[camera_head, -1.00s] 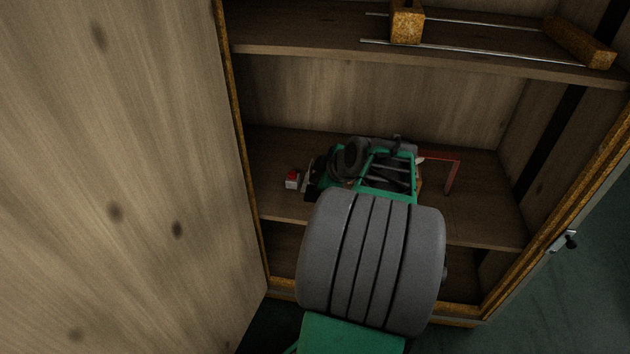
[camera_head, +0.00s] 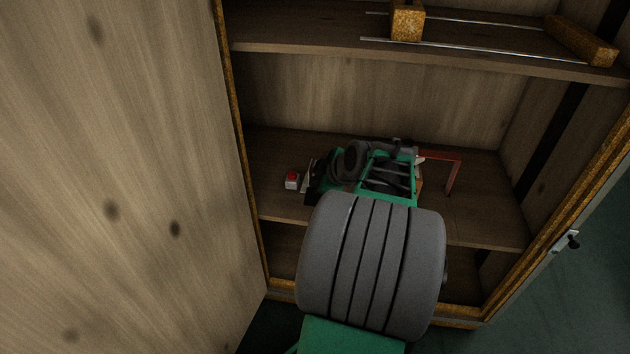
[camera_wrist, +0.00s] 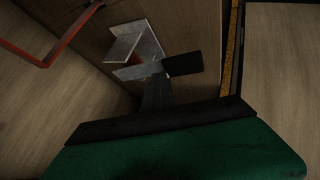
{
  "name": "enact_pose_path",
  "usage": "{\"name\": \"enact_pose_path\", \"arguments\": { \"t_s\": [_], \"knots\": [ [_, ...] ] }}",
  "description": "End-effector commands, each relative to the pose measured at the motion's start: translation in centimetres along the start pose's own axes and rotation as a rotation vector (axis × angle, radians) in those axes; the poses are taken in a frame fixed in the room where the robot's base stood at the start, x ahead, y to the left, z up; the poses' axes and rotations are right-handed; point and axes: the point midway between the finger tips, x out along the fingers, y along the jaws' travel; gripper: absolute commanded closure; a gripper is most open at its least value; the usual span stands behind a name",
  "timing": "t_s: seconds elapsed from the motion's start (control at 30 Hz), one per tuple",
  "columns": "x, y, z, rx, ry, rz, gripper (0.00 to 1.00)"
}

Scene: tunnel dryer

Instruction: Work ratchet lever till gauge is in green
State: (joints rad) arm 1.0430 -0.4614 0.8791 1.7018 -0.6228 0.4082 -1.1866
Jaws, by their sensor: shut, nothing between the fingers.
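A small white block with a red part (camera_head: 292,181) sits on the middle shelf, left of my arm. In the wrist view a pale angled metal piece (camera_wrist: 136,42) with a red spot under it stands just beyond my gripper (camera_wrist: 158,69). My gripper is shut and empty. In the head view only a grey sliver near its end shows, close to the right of the block; I cannot tell whether they touch. A thin red bent bar (camera_head: 453,172) stands right of my arm, and shows in the wrist view (camera_wrist: 62,42). No gauge or green zone is readable, and I cannot identify the ratchet lever.
The wooden cabinet's large left panel (camera_head: 120,150) closes off the left side. An upper shelf (camera_head: 470,58) holds two rusty blocks (camera_head: 407,22) and thin rods above my arm. A latch (camera_head: 566,241) sits on the right edge. The middle shelf has bare room at right.

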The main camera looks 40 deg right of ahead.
Motion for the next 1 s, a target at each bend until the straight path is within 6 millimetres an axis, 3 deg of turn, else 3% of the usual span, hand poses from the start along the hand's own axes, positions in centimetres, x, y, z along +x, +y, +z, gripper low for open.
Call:
{"name": "enact_pose_path", "arguments": {
  "t_s": [0.03,0.57,1.0],
  "knots": [
    [0.4,-0.8,0.4,0.007,-0.003,-0.019,1.00],
    [0.7,-1.1,0.5,0.008,-0.003,-0.023,1.00],
    [-1.1,0.0,-0.8,0.006,-0.001,-0.023,1.00]
  ]
}}
